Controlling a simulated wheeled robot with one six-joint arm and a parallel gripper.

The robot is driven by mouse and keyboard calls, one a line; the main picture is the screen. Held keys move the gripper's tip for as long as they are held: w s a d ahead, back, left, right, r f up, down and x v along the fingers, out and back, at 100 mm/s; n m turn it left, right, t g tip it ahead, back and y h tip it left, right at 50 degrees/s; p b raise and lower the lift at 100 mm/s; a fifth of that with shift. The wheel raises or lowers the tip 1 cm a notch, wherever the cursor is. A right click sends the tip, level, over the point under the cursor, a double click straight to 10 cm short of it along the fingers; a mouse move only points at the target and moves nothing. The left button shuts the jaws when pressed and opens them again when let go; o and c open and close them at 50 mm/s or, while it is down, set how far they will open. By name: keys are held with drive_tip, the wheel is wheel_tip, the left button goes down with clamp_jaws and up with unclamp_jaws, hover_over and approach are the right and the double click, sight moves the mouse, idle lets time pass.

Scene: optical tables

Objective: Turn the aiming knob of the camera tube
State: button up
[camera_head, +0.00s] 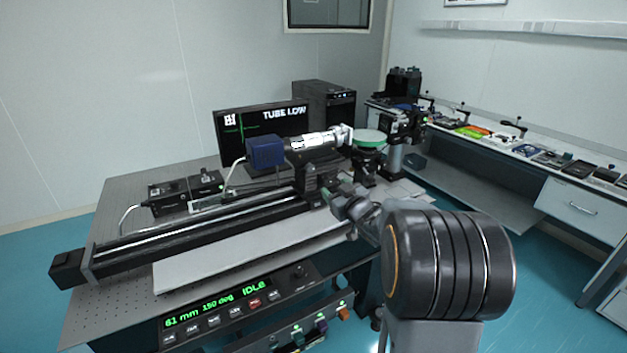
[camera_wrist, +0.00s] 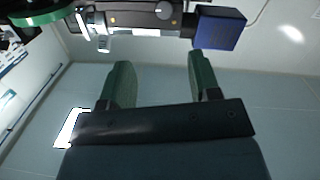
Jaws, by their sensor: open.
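The camera tube (camera_head: 312,141) is a silver barrel with a blue camera box (camera_head: 265,152) at its left end, mounted above the black rail on the optical table. In the wrist view the dark tube body (camera_wrist: 130,14) runs along the top edge, with the blue box at its right. A small round grey knob (camera_wrist: 164,10) shows on it. My gripper (camera_wrist: 157,62) is open and empty, its two green fingers apart and pointing toward the tube, with a visible gap to the knob. In the head view my arm reaches in from the right, and the fingertips are hard to make out.
A monitor (camera_head: 262,127) behind reads "TUBE LOW". A green-rimmed round disc (camera_head: 369,137) stands right of the tube. The long black rail (camera_head: 200,238) lies in front. A front panel (camera_head: 225,306) reads "61 mm 150 deg IDLE". A side bench (camera_head: 560,157) holds several small items.

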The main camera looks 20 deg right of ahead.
sight(311, 170)
drive_tip(key=shift+n+y, duration=0.4)
drive_tip(key=shift+y, duration=0.2)
drive_tip(key=w+p, duration=0.1)
drive_tip(key=w, duration=0.3)
drive_tip(key=w+a+p, duration=0.1)
drive_tip(key=w, duration=0.4)
drive_tip(key=w+f+p, duration=0.1)
drive_tip(key=w, duration=0.4)
drive_tip(key=shift+a, duration=0.15)
drive_tip(key=shift+c, duration=0.4)
drive_tip(key=c, duration=0.8)
drive_tip(key=shift+c, duration=0.2)
drive_tip(key=shift+m, duration=0.3)
